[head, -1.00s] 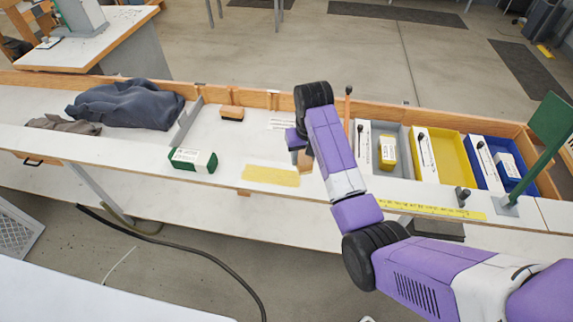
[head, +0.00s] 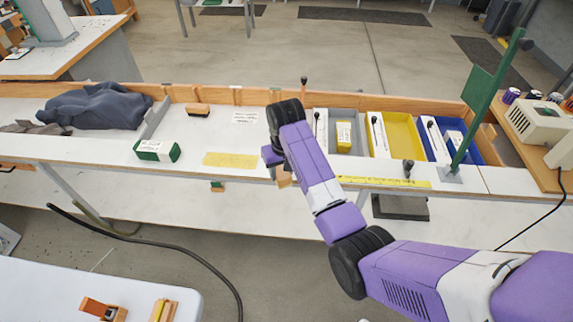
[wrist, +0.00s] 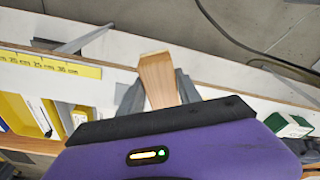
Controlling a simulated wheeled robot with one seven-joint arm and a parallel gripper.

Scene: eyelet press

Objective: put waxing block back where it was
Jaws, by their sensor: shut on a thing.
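A plain wooden block, which I take to be the waxing block (wrist: 157,72), is between the two grey fingers of my gripper (wrist: 159,88) in the wrist view. My gripper is shut on it, and its end sticks out past the fingertips. In the head view the block (head: 284,178) shows only partly below my gripper (head: 274,160), near the front edge of the bench (head: 195,135). The wrist hides the rest. I cannot tell how high the block is held. A yellow mat (head: 229,160) lies on the bench to its left.
A green and white box (head: 157,151) and a wooden-backed brush (head: 197,109) are on the bench at left. A dark cloth (head: 95,105) lies farther left. Grey, yellow (head: 402,132) and blue bins stand at right, behind a yellow ruler (head: 385,182). A green post (head: 485,95) rises at right.

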